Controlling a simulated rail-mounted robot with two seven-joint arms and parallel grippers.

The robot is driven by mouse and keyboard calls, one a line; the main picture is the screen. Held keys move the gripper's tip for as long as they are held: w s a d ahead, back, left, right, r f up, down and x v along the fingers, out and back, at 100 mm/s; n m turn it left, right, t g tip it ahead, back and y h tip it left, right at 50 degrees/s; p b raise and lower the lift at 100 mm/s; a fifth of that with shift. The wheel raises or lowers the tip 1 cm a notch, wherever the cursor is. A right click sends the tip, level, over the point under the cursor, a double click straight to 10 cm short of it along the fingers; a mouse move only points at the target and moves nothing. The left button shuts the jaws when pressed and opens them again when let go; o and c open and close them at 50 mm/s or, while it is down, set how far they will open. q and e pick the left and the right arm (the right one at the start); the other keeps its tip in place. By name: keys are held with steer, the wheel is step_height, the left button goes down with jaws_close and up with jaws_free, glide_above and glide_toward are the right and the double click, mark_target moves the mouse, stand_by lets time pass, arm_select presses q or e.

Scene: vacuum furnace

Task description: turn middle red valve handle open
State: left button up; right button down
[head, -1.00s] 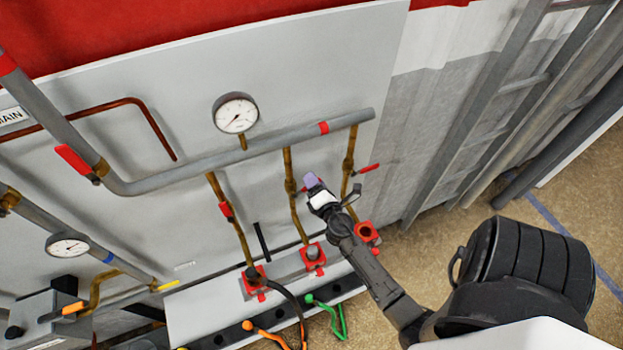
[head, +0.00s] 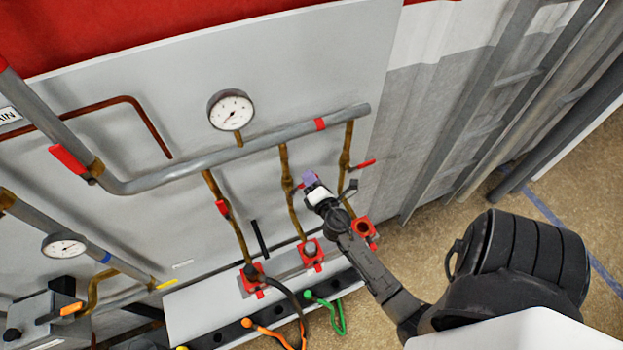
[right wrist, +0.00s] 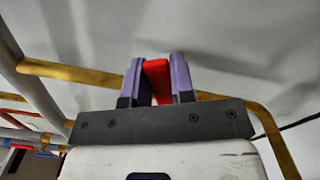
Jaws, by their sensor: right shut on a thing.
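The middle red valve handle (right wrist: 158,80) lies between the purple fingers of my right gripper (right wrist: 158,82) in the right wrist view. In the head view my right gripper (head: 309,180) is just right of the middle brass pipe (head: 292,205), shut on this handle. Only a small red part of the handle shows there, beside the fingertips. The handle sticks out sideways from the pipe. My left gripper is not in view.
Another red handle (head: 221,208) lies along the left brass pipe. A third red handle (head: 364,163) sticks out from the right pipe, close to my right gripper. A pressure gauge (head: 231,110) and a grey horizontal pipe (head: 240,152) are above. Hoses hang below.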

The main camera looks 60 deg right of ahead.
mark_target(302, 185)
steer(key=shift+w+a+r+n+p, duration=0.25)
steer(key=shift+r+n+p, duration=0.3)
steer(key=shift+n, duration=0.3)
steer(key=shift+w+a+r+n+p, duration=0.15)
steer(key=shift+a+r+n+p, duration=0.1)
steer(key=shift+r+n+p, duration=0.45)
steer(key=n, duration=0.1)
steer(key=a+n+p, duration=0.1)
steer(key=shift+w+r+n, duration=0.15)
steer(key=shift+w+n, duration=0.2)
steer(key=shift+w+a+r+n+p, duration=0.2)
steer(key=shift+a+n+p, duration=0.1)
steer(key=shift+n, duration=0.3)
steer(key=shift+f, duration=0.1)
steer(key=c, duration=1)
jaws_free()
steer(key=shift+o, duration=0.2)
